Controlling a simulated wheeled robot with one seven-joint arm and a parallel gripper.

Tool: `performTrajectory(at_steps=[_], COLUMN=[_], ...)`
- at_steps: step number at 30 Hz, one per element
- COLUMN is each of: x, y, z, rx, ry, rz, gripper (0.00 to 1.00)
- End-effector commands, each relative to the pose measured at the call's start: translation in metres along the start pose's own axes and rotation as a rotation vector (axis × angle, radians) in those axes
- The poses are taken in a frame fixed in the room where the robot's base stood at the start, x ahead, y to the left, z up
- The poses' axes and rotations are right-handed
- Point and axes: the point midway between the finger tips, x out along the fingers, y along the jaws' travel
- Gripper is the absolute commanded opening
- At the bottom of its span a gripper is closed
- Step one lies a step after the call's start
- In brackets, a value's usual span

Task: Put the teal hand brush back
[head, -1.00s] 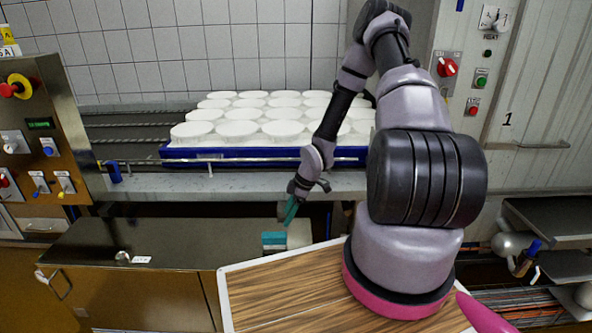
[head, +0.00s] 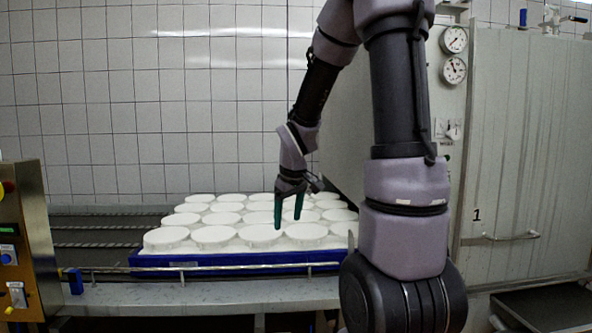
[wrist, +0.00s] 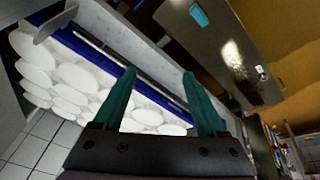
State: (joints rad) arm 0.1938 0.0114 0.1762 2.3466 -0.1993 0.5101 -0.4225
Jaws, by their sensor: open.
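My gripper (head: 288,218) is open and empty, with its two teal fingers pointing down in front of the white moulds in the head view. The wrist view also shows the open fingers (wrist: 160,76), with nothing between them. A small teal thing (wrist: 199,14), which looks like the hand brush, lies on the dark steel cabinet top at the upper edge of the wrist view, apart from the fingers. Only part of its shape can be made out. It is outside the head view now.
Rows of white round moulds (head: 213,236) stand in a blue tray (head: 230,259) on the conveyor. A steel control panel (head: 30,225) stands at left. A pale door (head: 520,150) with gauges beside it closes off the right. The tiled wall is behind.

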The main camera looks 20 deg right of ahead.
Motion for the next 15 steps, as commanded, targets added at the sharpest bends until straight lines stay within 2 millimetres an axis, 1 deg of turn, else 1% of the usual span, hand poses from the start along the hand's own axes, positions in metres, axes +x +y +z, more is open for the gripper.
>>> performTrajectory(at_steps=[1,3,5,6,9,12,15], x=[-0.028,-0.059,-0.086,-0.103,-0.141,-0.171,-0.192], y=[-0.004,-0.011,-0.018,-0.023,-0.038,-0.053,-0.066], z=[0.002,0.010,0.017,0.023,0.040,0.058,0.073], rx=[0.061,0.161,0.245,0.301,0.437,0.554,0.641], ry=[0.032,0.065,0.097,0.118,0.171,0.217,0.248], rz=[0.012,0.012,0.003,-0.006,-0.046,-0.100,-0.153], gripper=[0.74,0.74,0.74,0.74,0.74,0.74,0.74])
